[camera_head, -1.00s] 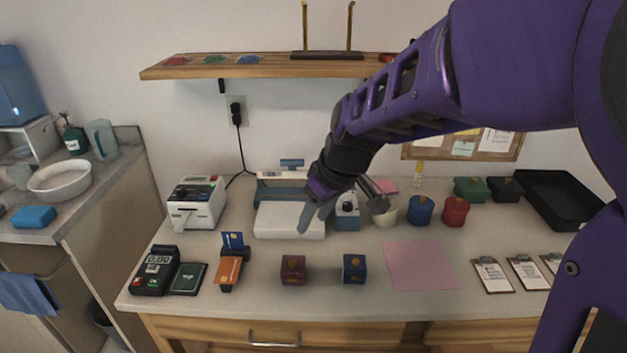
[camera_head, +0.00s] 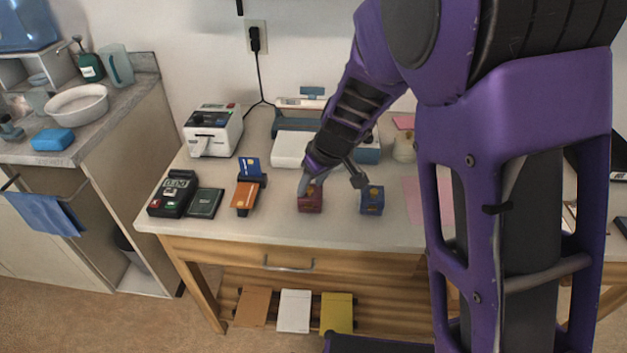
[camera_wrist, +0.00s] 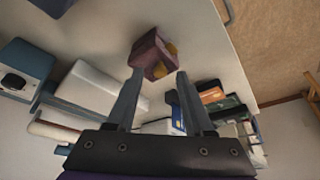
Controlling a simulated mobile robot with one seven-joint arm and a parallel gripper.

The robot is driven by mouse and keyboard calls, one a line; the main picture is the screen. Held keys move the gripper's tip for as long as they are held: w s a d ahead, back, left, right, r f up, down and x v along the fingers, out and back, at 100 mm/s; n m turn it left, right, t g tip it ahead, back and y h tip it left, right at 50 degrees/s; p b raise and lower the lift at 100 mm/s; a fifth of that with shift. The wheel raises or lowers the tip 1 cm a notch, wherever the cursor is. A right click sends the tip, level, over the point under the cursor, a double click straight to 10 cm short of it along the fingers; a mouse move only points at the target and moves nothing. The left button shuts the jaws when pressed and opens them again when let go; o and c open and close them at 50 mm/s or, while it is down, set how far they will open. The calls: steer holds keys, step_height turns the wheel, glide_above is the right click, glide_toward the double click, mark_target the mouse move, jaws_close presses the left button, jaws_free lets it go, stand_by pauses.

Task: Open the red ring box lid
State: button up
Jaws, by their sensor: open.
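The red ring box (camera_head: 310,200) is a small dark red cube with a gold mark, near the front edge of the table. In the wrist view the red ring box (camera_wrist: 149,53) lies just beyond my fingertips, nearer the left finger. Its lid looks closed. My gripper (camera_head: 309,185) is just above and behind the box in the head view and partly hides its top. In the wrist view my gripper (camera_wrist: 158,78) has its two fingers apart with nothing between them. I cannot tell whether a fingertip touches the box.
A blue ring box (camera_head: 372,201) stands just right of the red one. A white scale (camera_head: 291,149) is behind. Bare tabletop (camera_head: 290,231) lies in front.

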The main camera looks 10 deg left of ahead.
steer(key=shift+f, duration=0.15)
steer(key=shift+c, duration=0.3)
jaws_close()
steer(key=shift+w, duration=0.1)
